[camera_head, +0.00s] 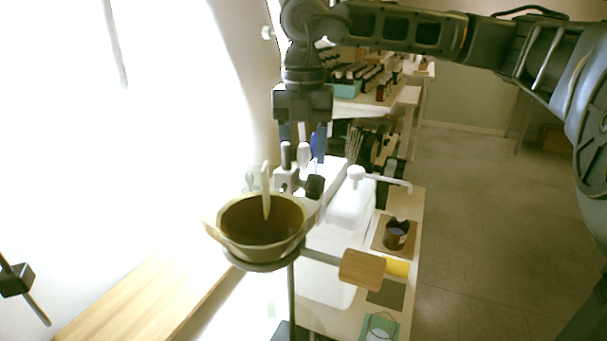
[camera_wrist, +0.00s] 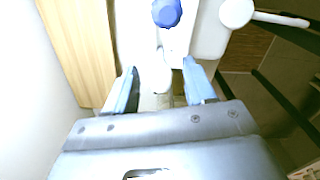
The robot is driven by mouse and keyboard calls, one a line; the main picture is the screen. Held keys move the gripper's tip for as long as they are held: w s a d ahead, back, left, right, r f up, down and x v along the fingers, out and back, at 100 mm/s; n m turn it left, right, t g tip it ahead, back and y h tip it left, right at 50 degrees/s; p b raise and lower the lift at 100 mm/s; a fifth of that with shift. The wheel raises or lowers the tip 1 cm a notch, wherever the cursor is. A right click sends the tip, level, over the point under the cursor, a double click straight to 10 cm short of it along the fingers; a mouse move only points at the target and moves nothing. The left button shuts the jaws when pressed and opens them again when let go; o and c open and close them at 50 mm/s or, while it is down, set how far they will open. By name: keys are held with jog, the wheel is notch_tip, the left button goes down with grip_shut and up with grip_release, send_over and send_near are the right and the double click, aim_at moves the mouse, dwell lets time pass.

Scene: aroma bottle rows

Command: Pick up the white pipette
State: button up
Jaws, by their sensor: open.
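My gripper (camera_head: 302,132) points straight down over the far end of the narrow bench, its two blue fingers apart. What looks like the white pipette (camera_head: 303,156) stands upright just below and between the fingers, beside a blue-topped one (camera_head: 315,147) and a black-capped item (camera_head: 286,156). In the wrist view my gripper (camera_wrist: 161,68) is open, with a pale, washed-out shape (camera_wrist: 154,76) between its fingers, likely the white pipette. I cannot tell whether the fingers touch it. A blue round top (camera_wrist: 167,12) shows ahead of the fingers.
A brass-coloured bowl (camera_head: 229,240) on a ring stand with a wooden block (camera_head: 361,269) stands in front. A white pump bottle (camera_head: 350,205) is right of it. A dark jar (camera_head: 396,235) sits near the bench's right edge. Open floor lies to the right.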

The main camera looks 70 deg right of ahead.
jog(key=c, duration=0.7)
jog(key=shift+r, duration=0.15)
notch_tip(320, 180, up, 10)
jog(key=shift+f+b, duration=0.1)
jog(key=shift+b, duration=0.4)
